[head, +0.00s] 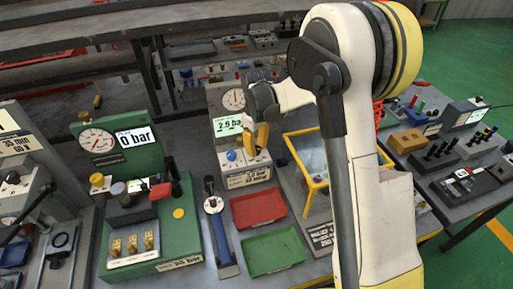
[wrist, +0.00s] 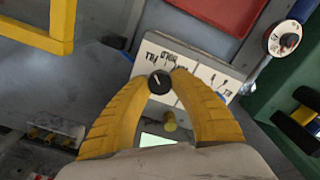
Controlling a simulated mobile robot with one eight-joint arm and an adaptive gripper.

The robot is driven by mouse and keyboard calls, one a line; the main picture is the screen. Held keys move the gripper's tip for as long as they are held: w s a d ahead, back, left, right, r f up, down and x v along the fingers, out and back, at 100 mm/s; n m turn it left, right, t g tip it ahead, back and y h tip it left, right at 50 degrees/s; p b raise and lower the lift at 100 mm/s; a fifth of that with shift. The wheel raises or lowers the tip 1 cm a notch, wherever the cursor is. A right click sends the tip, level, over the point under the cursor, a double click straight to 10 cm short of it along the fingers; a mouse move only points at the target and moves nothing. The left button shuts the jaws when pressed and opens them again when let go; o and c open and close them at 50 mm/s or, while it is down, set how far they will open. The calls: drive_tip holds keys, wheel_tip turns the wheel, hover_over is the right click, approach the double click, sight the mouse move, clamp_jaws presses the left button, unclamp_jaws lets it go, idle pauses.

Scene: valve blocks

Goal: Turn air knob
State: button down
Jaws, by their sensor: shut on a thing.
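My gripper (head: 257,146) reaches down over a grey block with a round gauge (head: 233,99) and a lit display (head: 228,126) reading about 2.5 bar. In the wrist view my yellow fingers (wrist: 159,77) are shut on a small black round knob (wrist: 159,82) with a white pointer line. The knob sits at the edge of a white panel (wrist: 190,67) with printed marks that I cannot fully read. In the head view the knob is hidden by the fingers. A blue knob (head: 231,155) stands on the same block, left of the fingers.
A yellow frame (head: 291,150) stands close to the right of my gripper. Red (head: 258,208) and green (head: 274,251) trays lie in front. A green block showing 0 bar (head: 136,137) stands left. A blue-handled tool (head: 219,235) lies between.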

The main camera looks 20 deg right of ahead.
sight(256, 148)
drive_tip(key=c, duration=1.1)
unclamp_jaws()
drive_tip(key=shift+o, duration=0.2)
drive_tip(key=shift+r, duration=0.1)
wheel_tip(256, 148, up, 12)
